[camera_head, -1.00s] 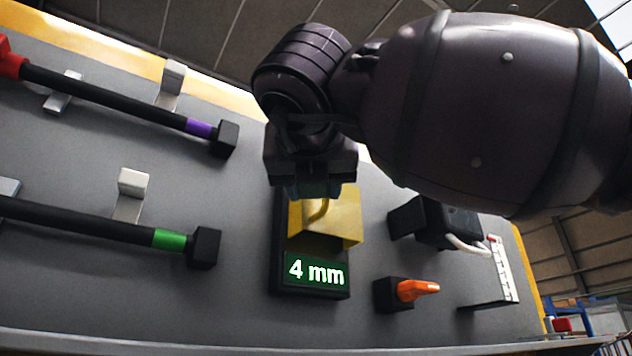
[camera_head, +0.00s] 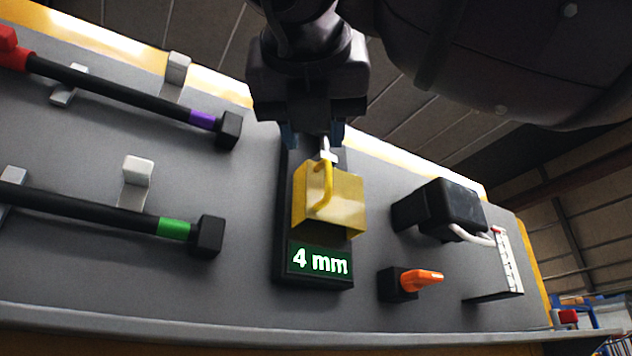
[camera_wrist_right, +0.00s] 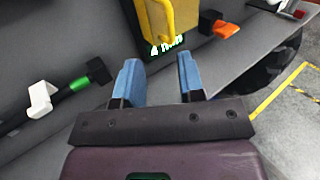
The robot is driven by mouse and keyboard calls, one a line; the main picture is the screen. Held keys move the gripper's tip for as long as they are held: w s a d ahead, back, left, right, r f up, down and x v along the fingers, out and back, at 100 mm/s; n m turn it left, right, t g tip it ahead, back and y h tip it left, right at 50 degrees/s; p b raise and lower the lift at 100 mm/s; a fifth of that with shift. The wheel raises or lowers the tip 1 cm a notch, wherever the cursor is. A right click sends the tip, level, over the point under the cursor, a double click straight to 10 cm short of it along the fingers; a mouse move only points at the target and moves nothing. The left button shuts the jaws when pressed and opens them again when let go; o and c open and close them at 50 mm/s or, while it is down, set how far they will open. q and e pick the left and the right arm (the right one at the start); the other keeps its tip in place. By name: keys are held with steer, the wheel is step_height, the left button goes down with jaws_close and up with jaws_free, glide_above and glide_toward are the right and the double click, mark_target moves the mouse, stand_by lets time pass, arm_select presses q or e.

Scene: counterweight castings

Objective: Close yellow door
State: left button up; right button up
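The yellow door (camera_head: 345,200) is a boxy yellow piece with a curved yellow handle (camera_head: 325,187). My left gripper is not in view.
An orange knob (camera_head: 422,279) and a black box with a white cable (camera_head: 440,208) are to the right. Black bars with purple (camera_head: 202,120) and green (camera_head: 173,228) bands hang at the left on the grey board (camera_head: 80,285).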

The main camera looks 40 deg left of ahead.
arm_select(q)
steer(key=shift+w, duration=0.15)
arm_select(e)
steer(key=shift+v, duration=1.1)
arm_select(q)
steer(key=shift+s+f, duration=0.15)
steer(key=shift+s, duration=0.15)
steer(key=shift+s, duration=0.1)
